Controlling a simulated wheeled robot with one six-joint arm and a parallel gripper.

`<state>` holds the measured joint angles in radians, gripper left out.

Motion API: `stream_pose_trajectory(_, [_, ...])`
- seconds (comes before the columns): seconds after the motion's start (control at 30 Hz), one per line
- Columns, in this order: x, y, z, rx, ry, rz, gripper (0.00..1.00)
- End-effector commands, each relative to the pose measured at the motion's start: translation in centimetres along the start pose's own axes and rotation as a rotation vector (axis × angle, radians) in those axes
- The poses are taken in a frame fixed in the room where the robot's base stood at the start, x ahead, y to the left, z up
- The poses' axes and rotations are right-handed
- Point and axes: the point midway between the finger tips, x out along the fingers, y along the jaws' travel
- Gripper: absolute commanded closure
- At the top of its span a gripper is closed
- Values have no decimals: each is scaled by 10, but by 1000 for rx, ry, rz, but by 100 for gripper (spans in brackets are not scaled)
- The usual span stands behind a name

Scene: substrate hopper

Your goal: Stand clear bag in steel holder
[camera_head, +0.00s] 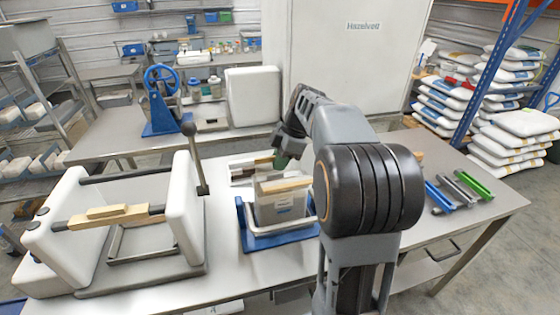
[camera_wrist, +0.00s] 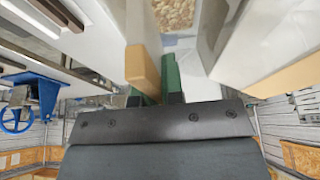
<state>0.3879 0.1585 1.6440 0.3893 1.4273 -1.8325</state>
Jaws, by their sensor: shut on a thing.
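The clear bag (camera_head: 282,208), with a pale label and wooden strips (camera_head: 286,185) along its top, is upright within the steel holder, a metal frame on a blue base (camera_head: 272,243) at the table's front middle. My gripper (camera_head: 281,161) is at the bag's top, on its far side. In the wrist view its green fingers (camera_wrist: 165,84) are close together beside a wooden strip (camera_wrist: 141,68), with brown grains in the bag (camera_wrist: 175,14) beyond. It is shut on the bag's top; the contact itself is mostly hidden. Whether the bag rests on the base is hard to tell.
A hopper frame with white side panels (camera_head: 184,205) and a tall lever (camera_head: 196,160) stands left. Blue, grey and green bars (camera_head: 474,186) lie at the table's right. A blue handwheel device (camera_head: 160,100) and white box (camera_head: 253,97) stand behind. My arm hides the middle right.

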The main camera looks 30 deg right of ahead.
Motion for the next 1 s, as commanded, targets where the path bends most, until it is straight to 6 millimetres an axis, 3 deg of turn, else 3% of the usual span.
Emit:
stream_pose_trajectory(0.87, [8,0,3,-2,1,4,100])
stream_pose_trajectory(0.9, [8,0,3,-2,1,4,88])
stream_pose_trajectory(1.0, [8,0,3,-1,0,3,78])
